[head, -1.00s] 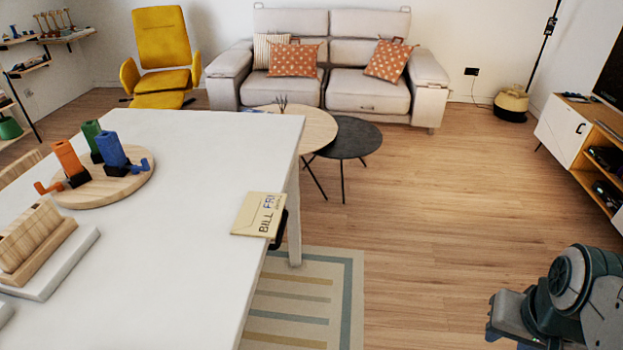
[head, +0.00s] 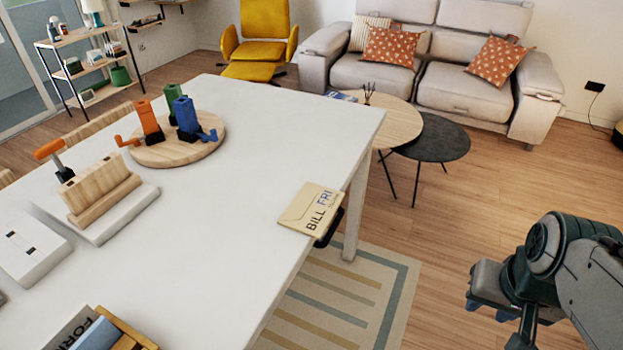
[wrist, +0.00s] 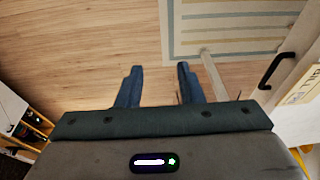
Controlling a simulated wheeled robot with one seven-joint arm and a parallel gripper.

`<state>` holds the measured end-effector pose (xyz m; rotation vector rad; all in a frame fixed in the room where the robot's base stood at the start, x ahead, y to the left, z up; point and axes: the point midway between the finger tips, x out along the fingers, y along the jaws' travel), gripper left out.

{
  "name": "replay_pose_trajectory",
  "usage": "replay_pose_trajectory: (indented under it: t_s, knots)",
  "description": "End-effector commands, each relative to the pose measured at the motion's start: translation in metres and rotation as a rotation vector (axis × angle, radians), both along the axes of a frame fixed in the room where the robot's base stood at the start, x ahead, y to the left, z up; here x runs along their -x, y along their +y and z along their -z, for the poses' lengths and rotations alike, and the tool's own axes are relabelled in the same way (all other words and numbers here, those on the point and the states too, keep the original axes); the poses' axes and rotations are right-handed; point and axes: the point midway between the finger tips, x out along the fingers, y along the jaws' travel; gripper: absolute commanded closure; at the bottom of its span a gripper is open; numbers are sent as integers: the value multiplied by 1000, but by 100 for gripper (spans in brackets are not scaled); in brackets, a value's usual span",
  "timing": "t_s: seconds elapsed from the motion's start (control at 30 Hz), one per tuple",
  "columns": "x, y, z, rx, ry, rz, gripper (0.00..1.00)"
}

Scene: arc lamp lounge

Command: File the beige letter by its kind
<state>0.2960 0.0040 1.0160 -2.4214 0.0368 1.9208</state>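The beige letter (head: 312,208) lies flat at the right edge of the white table, partly over the edge, and reads "BILL FRI". A strip of the letter also shows at the right edge of the wrist view (wrist: 304,84). My gripper (wrist: 155,72) is open and empty, its two blue fingers apart above the floor. In the head view my gripper (head: 490,308) is at the lower right, off the table and to the right of the letter. A wooden holder with a box marked "FOR" (head: 80,330) is partly cut off at the bottom left.
The white table (head: 270,130) holds a round wooden board (head: 165,152) with orange, green and blue items, a slotted wooden block (head: 100,190) and a white box (head: 30,250). A dark handle (head: 328,228) sits under the letter.

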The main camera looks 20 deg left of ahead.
Motion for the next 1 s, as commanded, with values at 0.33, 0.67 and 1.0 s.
replay_pose_trajectory:
  t_s: [0.33,0.67,1.0]
  knots:
    - [1,74,63,-407,467,693,66]
    - [-40,155,89,-728,1217,1601,66]
    - [-127,169,103,769,-2026,-2180,66]
